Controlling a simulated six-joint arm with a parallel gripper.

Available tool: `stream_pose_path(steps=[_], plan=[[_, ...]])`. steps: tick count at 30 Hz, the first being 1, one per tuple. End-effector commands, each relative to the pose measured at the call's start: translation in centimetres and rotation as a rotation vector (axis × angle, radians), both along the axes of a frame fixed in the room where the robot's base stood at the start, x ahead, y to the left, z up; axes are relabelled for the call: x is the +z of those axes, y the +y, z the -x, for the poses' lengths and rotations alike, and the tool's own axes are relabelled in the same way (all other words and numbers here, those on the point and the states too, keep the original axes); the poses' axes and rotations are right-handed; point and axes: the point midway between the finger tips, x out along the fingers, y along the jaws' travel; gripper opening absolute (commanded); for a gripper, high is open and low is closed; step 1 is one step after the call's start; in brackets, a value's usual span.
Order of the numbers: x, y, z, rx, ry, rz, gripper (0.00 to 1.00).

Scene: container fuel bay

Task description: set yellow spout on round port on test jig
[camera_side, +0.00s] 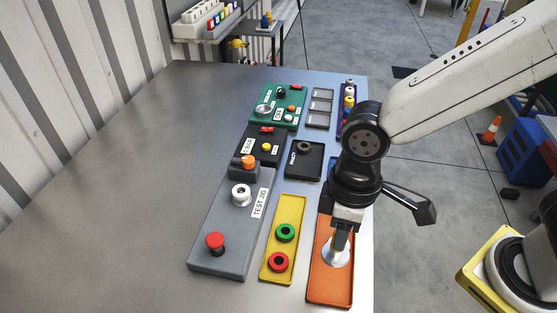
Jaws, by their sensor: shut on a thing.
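The grey test jig (218,242) lies flat on the table. Its white round port (241,190) sticks up near the middle, with an open dark centre and nothing on it. My gripper (339,243) points down over the orange tray (328,289), right of the jig. It is shut on a pale, flared piece (337,256) that is low in the tray; whether it touches the tray floor is unclear. The piece looks whitish, so I cannot tell if it is the yellow spout. My fingers hide its top.
The jig also carries a red mushroom button (215,241) and an orange knob (248,161). A yellow tray (270,257) with green and red rings lies between jig and orange tray. A black tray (301,170) and green panel (270,117) lie behind. The table's left side is clear.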

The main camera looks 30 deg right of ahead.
Motion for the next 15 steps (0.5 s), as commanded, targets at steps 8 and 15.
stream_pose_path(steps=[8,15], plan=[[0.7,1.6,-3.7,-0.013,-0.008,0.007,0.00],[1.4,3.3,-8.4,-0.030,-0.015,0.019,0.00]])
